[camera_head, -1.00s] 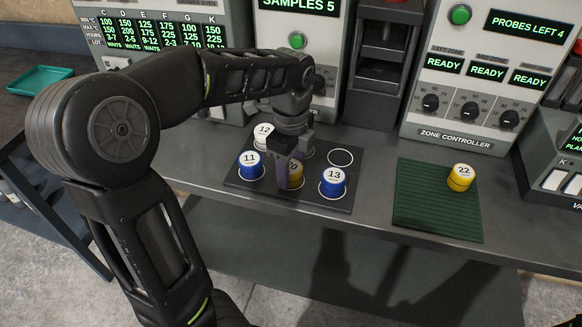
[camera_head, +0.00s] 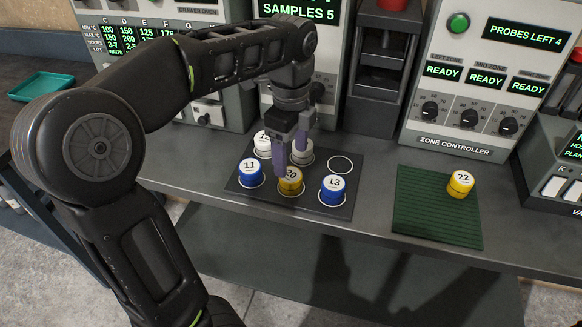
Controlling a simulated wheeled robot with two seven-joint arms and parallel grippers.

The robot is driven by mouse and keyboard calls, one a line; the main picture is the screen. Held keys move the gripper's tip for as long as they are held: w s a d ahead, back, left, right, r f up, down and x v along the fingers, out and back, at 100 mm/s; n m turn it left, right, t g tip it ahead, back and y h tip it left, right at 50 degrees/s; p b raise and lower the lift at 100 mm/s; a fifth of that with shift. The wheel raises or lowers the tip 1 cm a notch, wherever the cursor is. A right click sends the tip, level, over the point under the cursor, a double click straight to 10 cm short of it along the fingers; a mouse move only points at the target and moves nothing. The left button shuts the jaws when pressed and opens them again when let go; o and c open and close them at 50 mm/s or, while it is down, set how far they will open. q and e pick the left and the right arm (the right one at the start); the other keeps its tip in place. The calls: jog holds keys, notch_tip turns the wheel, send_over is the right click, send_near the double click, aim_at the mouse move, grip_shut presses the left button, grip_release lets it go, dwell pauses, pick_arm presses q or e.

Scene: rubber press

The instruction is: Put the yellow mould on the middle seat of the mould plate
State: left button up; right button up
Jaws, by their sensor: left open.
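A yellow mould marked 20 (camera_head: 290,184) stands upright at the front middle seat of the dark mould plate (camera_head: 322,206), between two blue moulds. Another yellow mould, marked 22 (camera_head: 460,184), stands on the green ribbed mat (camera_head: 430,226) at the right. My left gripper (camera_head: 290,160) is open and empty, just above and behind the mould marked 20, with its fingers pointing down. A finger hides a little of that mould's top edge. My right gripper is not in view.
Blue moulds 11 (camera_head: 250,173) and 13 (camera_head: 332,190) flank the front middle seat. A white mould (camera_head: 262,146) and a pale one (camera_head: 302,154) stand in the back row, partly hidden. The back right seat (camera_head: 339,165) is empty. Machine fronts line the bench's back.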

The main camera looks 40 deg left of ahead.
aim_at(291, 174)
pick_arm(q)
jog(key=shift+r+p, duration=1.65)
jog(key=shift+r, duration=0.9)
